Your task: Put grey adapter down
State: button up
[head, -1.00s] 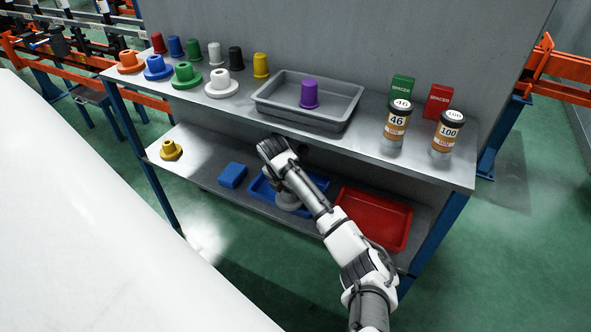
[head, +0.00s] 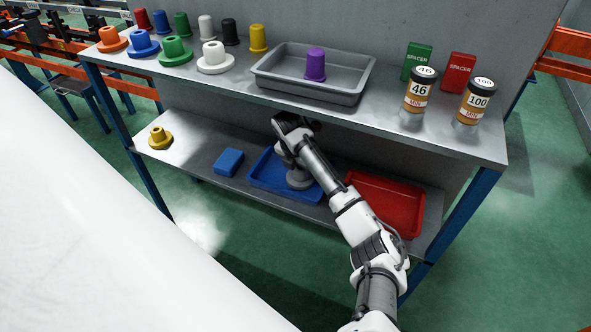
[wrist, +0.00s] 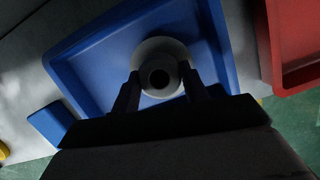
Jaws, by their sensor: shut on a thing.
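The grey adapter (head: 299,180) is a flanged piece on the lower shelf, over the right part of the blue tray (head: 262,178). In the wrist view the adapter (wrist: 160,48) shows as a round flange with a dark central hole, inside the outline of the blue tray (wrist: 100,60). My gripper (wrist: 160,77) is shut on the adapter's narrow neck, one finger on each side. In the head view my gripper (head: 285,155) is partly hidden by my own wrist. I cannot tell whether the flange touches the tray floor.
A red tray (head: 385,205) lies to the right on the lower shelf. A blue block (head: 229,162) and a yellow adapter (head: 160,138) lie to the left. The upper shelf (head: 390,128) overhangs, holding a grey tray (head: 310,95), coloured adapters and two cans.

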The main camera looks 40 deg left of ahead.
jog(key=shift+f, duration=0.15)
jog(key=shift+f, duration=0.15)
jog(key=o, duration=1.2)
jog(key=shift+c, duration=0.2)
